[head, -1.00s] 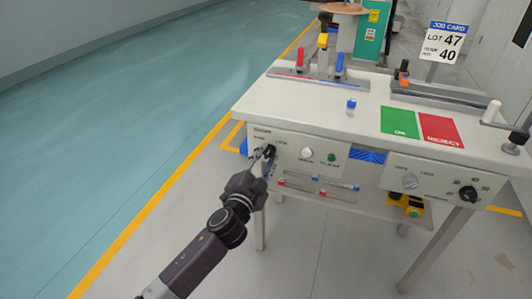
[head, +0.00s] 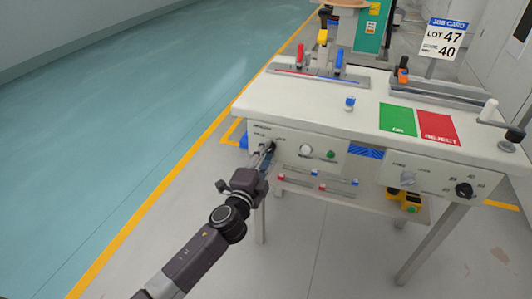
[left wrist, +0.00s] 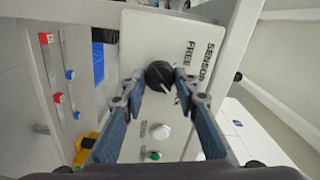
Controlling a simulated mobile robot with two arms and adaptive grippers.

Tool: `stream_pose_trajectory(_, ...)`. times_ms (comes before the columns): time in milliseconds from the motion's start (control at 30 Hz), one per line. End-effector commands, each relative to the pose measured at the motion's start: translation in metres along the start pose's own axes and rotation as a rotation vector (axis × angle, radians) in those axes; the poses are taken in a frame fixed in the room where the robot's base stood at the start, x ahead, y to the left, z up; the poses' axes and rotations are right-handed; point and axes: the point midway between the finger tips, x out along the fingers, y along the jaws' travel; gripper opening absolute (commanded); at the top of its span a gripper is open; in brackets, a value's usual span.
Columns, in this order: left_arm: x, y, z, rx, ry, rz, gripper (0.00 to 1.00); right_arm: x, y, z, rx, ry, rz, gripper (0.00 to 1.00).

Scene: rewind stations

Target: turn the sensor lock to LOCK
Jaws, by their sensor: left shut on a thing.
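The sensor lock is a round black knob (left wrist: 160,75) on a pale panel (left wrist: 145,35). In the left wrist view the words SENSOR and FREE are readable beside it, and a further label is mostly hidden by a finger. A light pointer line shows on the knob's face, but I cannot tell its exact setting. In the head view the knob (head: 271,147) is at the left end of the bench front, partly covered by the fingers. My left gripper (head: 265,151) is shut on the knob, one fingertip on each side in the left wrist view (left wrist: 161,84). My right gripper is not in view.
A white button (head: 306,150) and a green button (head: 331,155) sit right of the knob on the same panel. A second panel with a black dial (head: 464,190) is further right. A lower shelf (head: 325,197) lies below. The floor at left is clear.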

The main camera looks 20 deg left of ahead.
Motion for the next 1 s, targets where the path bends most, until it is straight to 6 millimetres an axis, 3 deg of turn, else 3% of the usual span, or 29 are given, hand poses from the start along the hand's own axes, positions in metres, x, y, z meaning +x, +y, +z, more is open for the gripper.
stream_pose_trajectory(233, 0.0, 0.001, -0.001, 0.003, 0.002, 0.001, 0.04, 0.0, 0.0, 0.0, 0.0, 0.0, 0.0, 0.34)
stream_pose_trajectory(267, 0.0, 0.001, -0.001, 0.003, 0.002, 0.001, 0.29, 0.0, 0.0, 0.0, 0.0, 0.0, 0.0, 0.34)
stream_pose_trajectory(400, 0.0, 0.001, -0.001, 0.002, 0.002, 0.001, 0.44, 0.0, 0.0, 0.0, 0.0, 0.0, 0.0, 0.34)
stream_pose_trajectory(767, -0.003, 0.001, 0.0, 0.0, 0.001, 0.001, 0.46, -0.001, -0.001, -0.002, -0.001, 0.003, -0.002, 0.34)
stream_pose_trajectory(1000, -0.037, 0.002, 0.0, 0.0, 0.0, 0.004, 0.46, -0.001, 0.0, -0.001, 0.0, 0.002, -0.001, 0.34)
